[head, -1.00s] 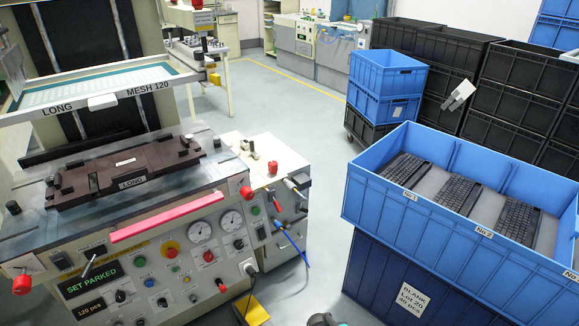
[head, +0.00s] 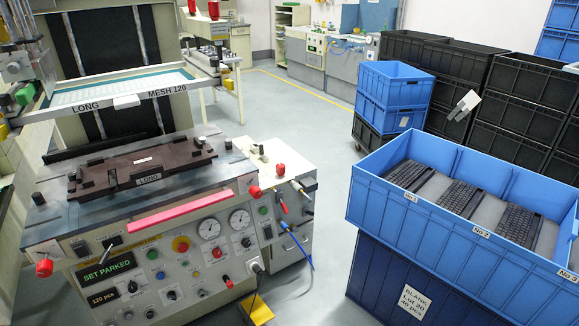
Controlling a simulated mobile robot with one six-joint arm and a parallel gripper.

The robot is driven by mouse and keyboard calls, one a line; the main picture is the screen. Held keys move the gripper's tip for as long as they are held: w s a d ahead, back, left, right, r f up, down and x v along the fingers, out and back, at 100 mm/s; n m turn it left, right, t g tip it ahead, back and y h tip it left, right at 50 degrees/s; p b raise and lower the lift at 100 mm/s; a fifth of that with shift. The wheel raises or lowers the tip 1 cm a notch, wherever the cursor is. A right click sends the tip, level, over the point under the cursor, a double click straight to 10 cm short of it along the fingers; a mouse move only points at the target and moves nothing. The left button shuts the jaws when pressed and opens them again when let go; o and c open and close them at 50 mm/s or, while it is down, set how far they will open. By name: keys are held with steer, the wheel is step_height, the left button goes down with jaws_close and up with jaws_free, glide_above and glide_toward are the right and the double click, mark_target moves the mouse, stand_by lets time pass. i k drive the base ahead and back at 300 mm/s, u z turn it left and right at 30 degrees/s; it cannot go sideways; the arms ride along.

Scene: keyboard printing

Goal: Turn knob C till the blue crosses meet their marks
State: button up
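The printing machine (head: 150,230) stands at the left in the head view. Its front panel carries several small knobs, such as a black one (head: 132,287) beside the display and another (head: 246,242) under the right gauge. Their labels are too small to read, so I cannot tell which is knob C. The display (head: 107,270) reads "SET PARKED", with "120 pcs" below. The screen frame (head: 115,97), marked LONG and MESH 120, is raised above the brown LONG fixture (head: 140,167). I cannot make out any blue crosses or marks.
An open blue crate (head: 425,215) with several keyboards stands at the right on a darker blue one. Black crates (head: 515,90) are stacked behind. Grey floor (head: 300,130) is free between machine and crates.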

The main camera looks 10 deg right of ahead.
mark_target(280, 168)
steer(key=u, duration=0.1)
steer(key=i, duration=0.9)
